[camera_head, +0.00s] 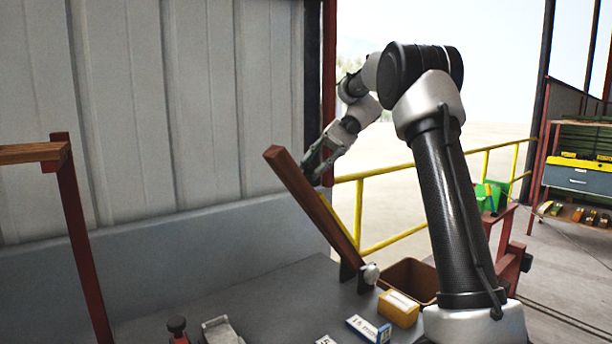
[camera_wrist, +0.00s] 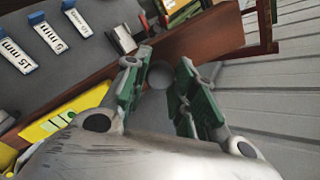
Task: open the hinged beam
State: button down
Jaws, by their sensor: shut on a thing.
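The hinged beam (camera_head: 312,205) is a long brown bar. In the head view it stands raised and tilted, its upper end to the left and its lower end at a dark bracket with a pale round knob (camera_head: 371,273) on the bench. My gripper (camera_head: 318,172) is at the beam's upper part, on its far right side. In the wrist view the beam (camera_wrist: 205,38) runs diagonally behind the fingers. My gripper (camera_wrist: 160,82) has its green-padded fingers on either side of a grey round piece (camera_wrist: 160,75) against the beam. The exact contact is partly hidden.
A red post with a wooden bar (camera_head: 35,153) stands at left. The grey bench (camera_head: 260,290) holds a yellow box (camera_head: 398,308), labelled blocks (camera_head: 368,328) and a brown bin (camera_head: 412,278). A corrugated wall (camera_head: 190,100) is behind; a yellow railing (camera_head: 400,235) runs at right.

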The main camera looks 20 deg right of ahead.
jog(key=shift+w+d+r, duration=0.1)
jog(key=shift+d+r, duration=0.05)
jog(key=shift+d, duration=0.15)
